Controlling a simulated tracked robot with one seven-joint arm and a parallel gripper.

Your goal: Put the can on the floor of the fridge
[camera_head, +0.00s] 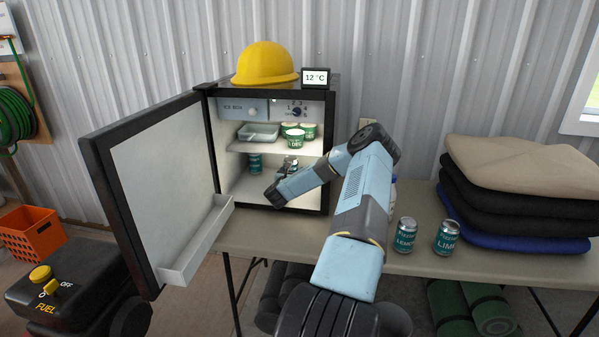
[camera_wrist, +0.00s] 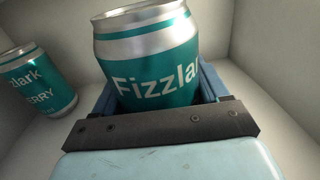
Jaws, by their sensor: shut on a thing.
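The fridge (camera_head: 231,183) stands on the table with its door (camera_head: 160,185) wide open to the left. My gripper (camera_wrist: 160,90) reaches into its lower compartment, below the shelf. It is shut on a teal and silver Fizzlark can (camera_wrist: 150,57), whose top and label show between the fingers in the wrist view. In the head view the hand and held can are small and partly hidden by my arm. Whether the held can touches the fridge floor cannot be told. Another teal can (camera_head: 255,162) stands on the fridge floor to the left; it also shows in the wrist view (camera_wrist: 36,78).
The shelf above (camera_head: 260,147) holds a clear tray (camera_head: 258,132) and green-white tubs (camera_head: 295,138). A yellow hard hat (camera_head: 265,63) and a 12 °C display (camera_head: 316,78) sit on top. Two cans (camera_head: 405,236) (camera_head: 446,238) and folded blankets (camera_head: 520,195) stand on the table at right.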

